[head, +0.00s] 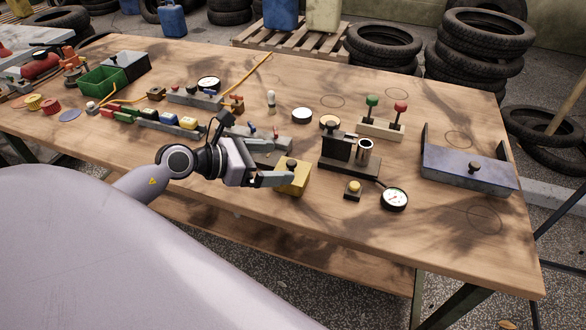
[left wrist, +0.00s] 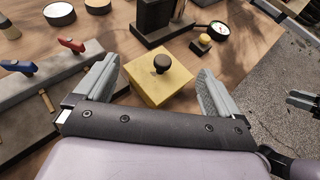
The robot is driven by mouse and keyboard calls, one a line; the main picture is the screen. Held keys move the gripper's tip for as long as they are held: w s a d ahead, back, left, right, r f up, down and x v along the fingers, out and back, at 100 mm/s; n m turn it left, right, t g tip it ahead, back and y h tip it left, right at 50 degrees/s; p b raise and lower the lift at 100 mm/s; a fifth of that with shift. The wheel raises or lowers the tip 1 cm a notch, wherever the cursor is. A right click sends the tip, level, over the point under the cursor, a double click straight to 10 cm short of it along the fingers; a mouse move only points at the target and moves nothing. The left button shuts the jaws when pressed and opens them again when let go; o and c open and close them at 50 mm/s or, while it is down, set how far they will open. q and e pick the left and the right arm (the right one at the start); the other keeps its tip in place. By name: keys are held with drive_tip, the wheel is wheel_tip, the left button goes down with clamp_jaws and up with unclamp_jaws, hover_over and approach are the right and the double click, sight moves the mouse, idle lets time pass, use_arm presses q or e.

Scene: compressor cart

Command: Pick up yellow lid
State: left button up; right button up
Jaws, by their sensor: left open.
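The yellow lid (head: 297,180) is a squarish yellow block with a black knob on top, near the front edge of the wooden table. In the left wrist view the yellow lid (left wrist: 152,84) and its knob lie between my fingers. My left gripper (head: 284,178) is at the lid. In its wrist view my left gripper (left wrist: 160,92) is open, with one finger on each side of the lid and a visible gap at each finger. A small dark grey part at the right edge of the left wrist view may be my right gripper, but it is cut off.
A black block fixture (head: 338,148) with a metal cylinder stands right of the lid. A small yellow button (head: 353,190) and a gauge (head: 395,199) lie nearby. A grey fixture with red and blue handles (left wrist: 40,95) is beside my left finger. The table's front edge is close.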

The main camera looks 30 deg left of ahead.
sight(291, 162)
use_arm(q)
drive_tip(key=shift+p+x, duration=0.35)
drive_tip(key=shift+x, duration=2.2)
drive_tip(key=shift+s+d+f, duration=0.1)
drive_tip(key=shift+s+d, duration=0.05)
drive_tip(key=shift+s, duration=0.05)
clamp_jaws()
